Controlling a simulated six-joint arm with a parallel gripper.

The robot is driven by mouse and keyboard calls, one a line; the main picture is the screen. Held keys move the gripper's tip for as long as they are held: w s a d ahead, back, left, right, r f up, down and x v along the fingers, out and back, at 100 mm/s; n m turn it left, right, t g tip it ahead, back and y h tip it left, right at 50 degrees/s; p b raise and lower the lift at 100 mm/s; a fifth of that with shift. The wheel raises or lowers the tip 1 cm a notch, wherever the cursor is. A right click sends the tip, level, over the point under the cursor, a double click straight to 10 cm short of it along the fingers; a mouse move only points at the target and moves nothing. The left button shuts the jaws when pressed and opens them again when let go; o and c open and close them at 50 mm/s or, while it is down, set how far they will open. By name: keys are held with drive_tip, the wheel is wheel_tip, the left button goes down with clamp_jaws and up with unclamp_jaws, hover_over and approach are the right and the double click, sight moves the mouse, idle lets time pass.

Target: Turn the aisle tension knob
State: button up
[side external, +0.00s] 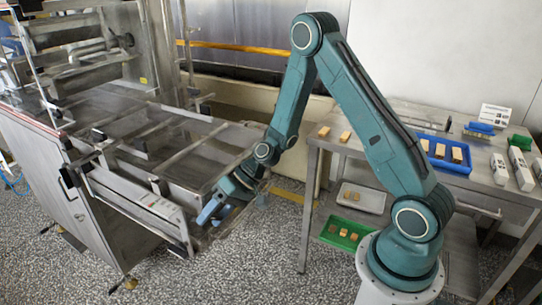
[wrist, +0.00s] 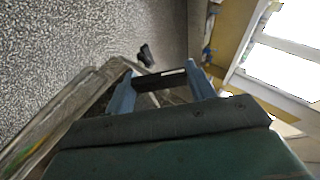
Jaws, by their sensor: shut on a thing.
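My gripper (side external: 210,211) is at the near right end of the steel mesh machine (side external: 150,130), low beside its frame. In the wrist view, the two blue fingers of my gripper (wrist: 159,73) are shut on a black bar-shaped knob (wrist: 160,81), which spans the gap between them. It appears to be the tension knob. In the side view I cannot make the knob out behind the fingers. How far it is turned cannot be told.
Another small black part (wrist: 146,55) shows just beyond the fingers. A steel table (side external: 398,125) on the right carries a blue tray (side external: 462,166) with brown pieces. A green tray (side external: 335,241) and a white tray (side external: 376,205) sit lower down. Speckled floor lies between.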

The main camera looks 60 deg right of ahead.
drive_tip(key=o, duration=1)
drive_tip(key=shift+d+r, duration=0.1)
drive_tip(key=v, duration=1.3)
drive_tip(key=shift+s+d+r, duration=0.15)
drive_tip(key=shift+d+r, duration=0.05)
drive_tip(key=shift+d, duration=0.05)
drive_tip(key=s+a+r+h, duration=0.1)
drive_tip(key=s+r+h, duration=0.1)
drive_tip(key=s+r, duration=0.3)
drive_tip(key=s+a+r+n+h, duration=0.1)
drive_tip(key=s+r+h, duration=0.2)
drive_tip(key=s+r, duration=0.2)
drive_tip(key=s+a+r+h, duration=0.1)
drive_tip(key=s+r+h, duration=0.2)
drive_tip(key=s, duration=0.6)
drive_tip(key=shift+s+r+n+t, duration=0.15)
drive_tip(key=shift+r+n, duration=0.05)
drive_tip(key=shift+r, duration=0.5)
drive_tip(key=shift+s+r+n+t, duration=0.15)
drive_tip(key=shift+s+r+n, duration=0.05)
drive_tip(key=shift+r, duration=0.5)
